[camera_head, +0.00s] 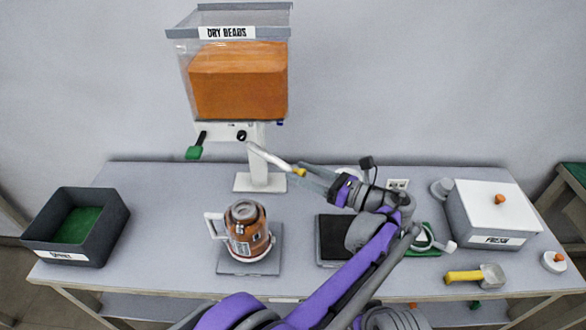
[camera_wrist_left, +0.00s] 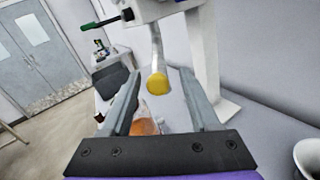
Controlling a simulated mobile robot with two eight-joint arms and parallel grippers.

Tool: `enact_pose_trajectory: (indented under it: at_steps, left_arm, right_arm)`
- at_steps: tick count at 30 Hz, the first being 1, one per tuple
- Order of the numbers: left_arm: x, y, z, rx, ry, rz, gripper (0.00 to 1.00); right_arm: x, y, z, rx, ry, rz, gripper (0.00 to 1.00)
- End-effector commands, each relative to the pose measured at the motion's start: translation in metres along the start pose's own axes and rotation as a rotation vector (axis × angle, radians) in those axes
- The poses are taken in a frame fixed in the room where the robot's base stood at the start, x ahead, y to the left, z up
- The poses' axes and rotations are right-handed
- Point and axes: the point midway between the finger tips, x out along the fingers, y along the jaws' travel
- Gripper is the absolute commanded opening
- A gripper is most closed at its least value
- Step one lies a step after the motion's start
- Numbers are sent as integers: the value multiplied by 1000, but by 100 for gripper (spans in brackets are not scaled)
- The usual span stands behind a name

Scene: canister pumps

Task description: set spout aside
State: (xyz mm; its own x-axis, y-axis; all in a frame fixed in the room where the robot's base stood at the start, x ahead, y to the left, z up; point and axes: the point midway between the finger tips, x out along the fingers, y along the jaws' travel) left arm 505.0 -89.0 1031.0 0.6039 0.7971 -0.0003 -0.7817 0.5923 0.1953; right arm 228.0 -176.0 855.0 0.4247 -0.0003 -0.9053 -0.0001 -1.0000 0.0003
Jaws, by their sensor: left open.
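The spout (camera_head: 268,156) is a white tube with a yellow tip, slanting down to the right from the dispenser stand. In the left wrist view the spout (camera_wrist_left: 157,50) comes down from the stand, and its yellow tip shows between my fingers. My left gripper (camera_head: 304,177) is at the yellow tip in the head view. Its two fingers (camera_wrist_left: 160,78) are spread in the left wrist view, one on each side of the tip, with visible gaps. Whether either finger touches the spout I cannot tell. My right gripper does not show.
The "DRY BEADS" hopper (camera_head: 238,80) stands behind, with a green-ended lever (camera_head: 195,152). A canister (camera_head: 248,232) stands on a grey plate (camera_head: 236,267). A dark bin (camera_head: 112,226) is at left; a "FRESH" box (camera_head: 493,222) and a yellow-handled scoop (camera_head: 464,277) are at right.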

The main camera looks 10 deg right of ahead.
Motion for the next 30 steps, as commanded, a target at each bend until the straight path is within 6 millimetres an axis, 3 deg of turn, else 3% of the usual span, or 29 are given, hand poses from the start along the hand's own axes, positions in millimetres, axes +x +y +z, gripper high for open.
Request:
enact_pose_trajectory:
  at_steps: [6, 12, 30]
  left_arm:
    - [-47, -1, 0, -1, -1, -4, 62]
    - [-71, -1, 0, -1, -1, -3, 62]
    - [-76, 0, 0, 0, 0, -1, 62]
  right_arm:
    - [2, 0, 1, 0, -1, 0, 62]
    - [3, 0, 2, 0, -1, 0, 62]
    - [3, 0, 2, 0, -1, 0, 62]
